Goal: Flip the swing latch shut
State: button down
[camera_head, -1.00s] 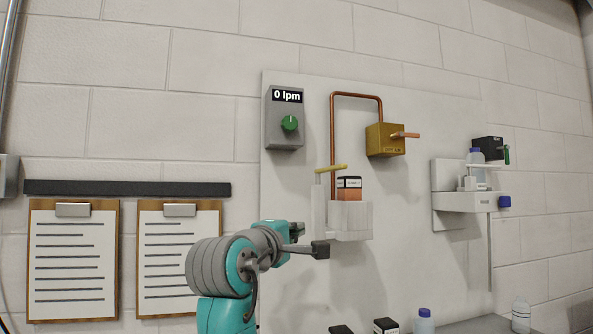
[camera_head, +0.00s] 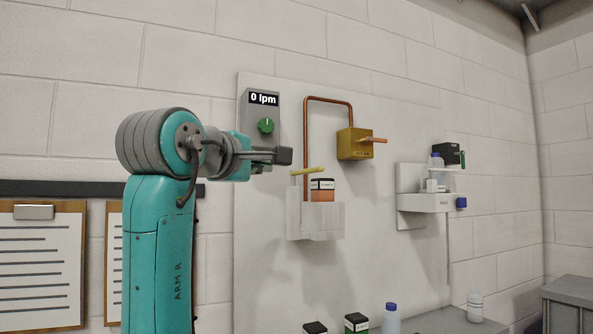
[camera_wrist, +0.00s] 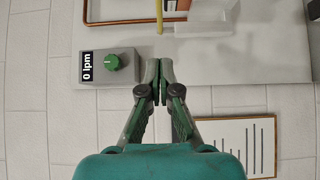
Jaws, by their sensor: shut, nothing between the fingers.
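A white holder (camera_head: 316,221) on the wall panel holds a black-and-orange box (camera_head: 322,191). A yellow bar (camera_head: 307,171), seemingly the swing latch, sits on a post at the holder's left and sticks out above it. In the wrist view the yellow bar (camera_wrist: 159,16) shows at the top edge, beyond my fingertips. My gripper (camera_head: 284,156) is shut and empty, up and left of the bar in the head view. In the wrist view my gripper (camera_wrist: 159,70) has its fingertips together, apart from the bar.
A grey box with a green knob (camera_head: 266,126) reads 0 lpm, close to my gripper. A copper pipe (camera_head: 328,99) runs to a brass valve box (camera_head: 355,144). A white shelf unit (camera_head: 423,202) with a bottle is at right. Clipboards (camera_head: 40,265) hang at left.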

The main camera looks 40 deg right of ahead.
send_near(307, 171)
jog(key=w+d, duration=0.1)
jog(key=w, duration=0.3)
jog(key=shift+s+d+r, duration=0.1)
jog(key=shift+s+d, duration=0.05)
jog(key=shift+d, duration=0.95)
jog(key=shift+s+d, duration=0.15)
jog(key=shift+d, duration=0.95)
jog(key=shift+d, duration=0.1)
